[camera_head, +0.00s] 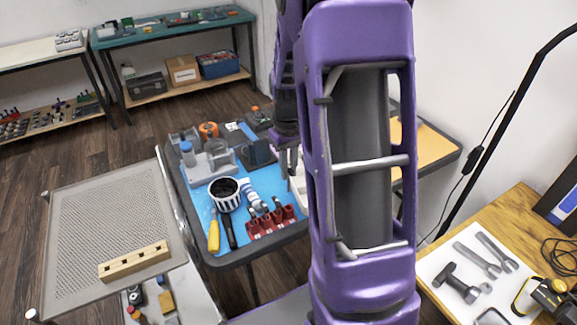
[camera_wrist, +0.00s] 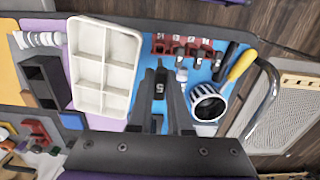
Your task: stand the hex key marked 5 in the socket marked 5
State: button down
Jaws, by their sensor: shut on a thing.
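My gripper (camera_wrist: 162,92) is shut on the hex key marked 5 (camera_wrist: 160,88) in the wrist view. Its dark tag with a white 5 shows between the fingers, and the rest of the key is largely hidden. In the head view my gripper (camera_head: 287,165) is above the blue mat, behind the red rack. The red socket rack (camera_wrist: 185,42) lies beyond the fingertips in the wrist view, apart from the held key. It also shows in the head view (camera_head: 270,224). Its white marks are too small to tell which socket is 5.
A white compartment tray (camera_wrist: 103,60) is left of the fingers. In the head view, a wooden block with holes (camera_head: 135,261) lies on the perforated table (camera_head: 90,220).

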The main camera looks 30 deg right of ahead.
aim_at(289, 191)
jog(key=shift+f+b, duration=1.9)
jog(key=shift+f, duration=1)
jog(key=shift+f, duration=0.3)
jog(key=shift+f+b, duration=0.45)
jog(key=shift+f, duration=0.05)
jog(key=shift+f, duration=0.1)
jog(key=shift+f+b, duration=0.6)
jog(key=shift+f, duration=0.1)
jog(key=shift+f, duration=0.45)
jog(key=c, duration=0.8)
grip_release()
jog(key=shift+o, duration=0.4)
